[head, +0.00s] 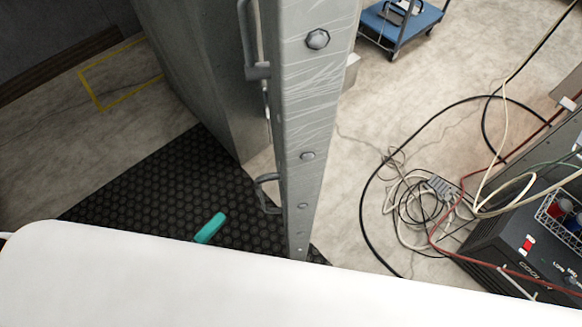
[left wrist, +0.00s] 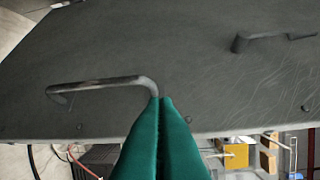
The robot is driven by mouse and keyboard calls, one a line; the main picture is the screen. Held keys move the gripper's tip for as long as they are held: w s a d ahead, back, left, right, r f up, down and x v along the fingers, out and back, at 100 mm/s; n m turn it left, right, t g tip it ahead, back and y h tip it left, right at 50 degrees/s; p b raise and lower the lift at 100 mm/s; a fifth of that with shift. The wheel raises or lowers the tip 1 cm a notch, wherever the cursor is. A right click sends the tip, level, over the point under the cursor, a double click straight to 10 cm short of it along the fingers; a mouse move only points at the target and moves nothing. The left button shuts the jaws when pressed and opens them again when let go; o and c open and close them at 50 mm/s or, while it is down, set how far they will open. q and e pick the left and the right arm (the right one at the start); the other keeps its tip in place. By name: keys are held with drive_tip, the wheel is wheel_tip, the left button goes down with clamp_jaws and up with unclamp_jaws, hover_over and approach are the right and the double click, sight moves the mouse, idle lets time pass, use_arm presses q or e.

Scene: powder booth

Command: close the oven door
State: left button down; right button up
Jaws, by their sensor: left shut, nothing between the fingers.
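The oven door (head: 305,120) stands open and shows nearly edge-on in the head view, a tall scratched grey slab with bolts. A bar handle (head: 264,192) sticks out from its left side low down, and another handle (head: 250,40) sits higher. The oven body (head: 195,70) stands behind it to the left. My left gripper (head: 221,217), teal, is left of the lower handle. In the left wrist view the door face (left wrist: 190,60) fills the top, and the shut, empty fingers (left wrist: 160,99) overlap one end of a handle (left wrist: 100,86). I cannot tell whether they touch.
A black studded mat (head: 130,185) covers the floor by the door. Loose cables (head: 410,200) and a black machine (head: 520,240) lie to the right. A blue cart (head: 402,22) stands at the back.

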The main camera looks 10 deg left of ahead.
use_arm(q)
drive_tip(key=w+d+r+n+p, duration=0.1)
drive_tip(key=w+d+r+p, duration=0.2)
drive_tip(key=w+d, duration=0.6)
drive_tip(key=shift+w+d+h+p, duration=0.2)
drive_tip(key=shift+w+h+p, duration=0.1)
drive_tip(key=shift+w+p, duration=0.35)
drive_tip(key=shift+s+r, duration=0.1)
drive_tip(key=shift+r, duration=0.05)
